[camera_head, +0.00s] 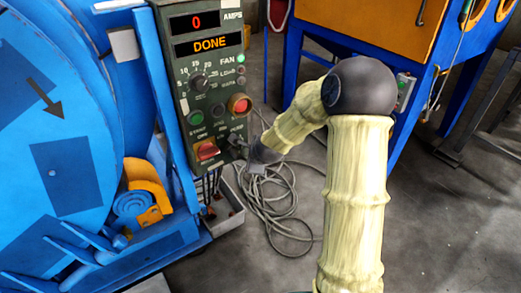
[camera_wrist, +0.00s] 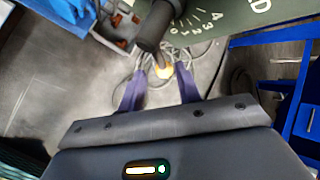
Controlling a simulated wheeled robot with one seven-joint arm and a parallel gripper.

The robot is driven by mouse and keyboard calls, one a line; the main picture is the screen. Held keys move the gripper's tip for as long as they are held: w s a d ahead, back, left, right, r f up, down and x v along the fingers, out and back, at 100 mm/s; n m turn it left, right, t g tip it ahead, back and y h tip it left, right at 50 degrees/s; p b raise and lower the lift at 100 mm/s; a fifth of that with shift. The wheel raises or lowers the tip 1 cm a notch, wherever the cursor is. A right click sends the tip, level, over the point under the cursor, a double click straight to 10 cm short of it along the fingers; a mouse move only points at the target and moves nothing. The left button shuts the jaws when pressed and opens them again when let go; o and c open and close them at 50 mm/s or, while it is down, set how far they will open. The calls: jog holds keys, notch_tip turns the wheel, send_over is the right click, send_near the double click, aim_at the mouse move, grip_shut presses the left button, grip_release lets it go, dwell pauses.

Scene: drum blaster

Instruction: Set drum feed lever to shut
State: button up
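The green control panel (camera_head: 210,75) stands left of centre in the head view, with its edge and lettering (camera_wrist: 205,18) at the top of the wrist view. A dark handle (camera_wrist: 153,30), which looks like the drum feed lever, sticks out from the panel in the wrist view. Its label is not readable enough to tell its setting. My gripper's two purple fingers (camera_wrist: 160,80) are apart, with the handle just beyond and between their tips, not visibly gripped. In the head view my gripper (camera_head: 262,154) is beside the panel's lower right, its fingers mostly hidden.
The panel also has a red rotary switch (camera_head: 207,150), a red button (camera_head: 239,104) and a display reading DONE (camera_head: 209,43). The blue drum machine (camera_head: 70,170) is on the left. A coiled grey cable (camera_head: 275,205) lies on the floor. A blue-framed cabinet (camera_head: 375,30) stands behind.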

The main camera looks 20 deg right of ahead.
jog(key=p+v, duration=0.3)
jog(key=v, duration=0.9)
jog(key=shift+f, duration=0.1)
jog(key=s+a+r+n+g+h+p, duration=0.15)
jog(key=s+n+g+p, duration=0.35)
jog(key=s+n, duration=1.5)
notch_tip(320, 180, up, 38)
jog(key=w+n+p, duration=0.2)
jog(key=p, duration=3.4)
jog(key=shift+g+p, duration=0.3)
jog(key=shift+p, duration=0.1)
jog(key=shift+d+r, duration=0.1)
jog(key=shift+d, duration=0.05)
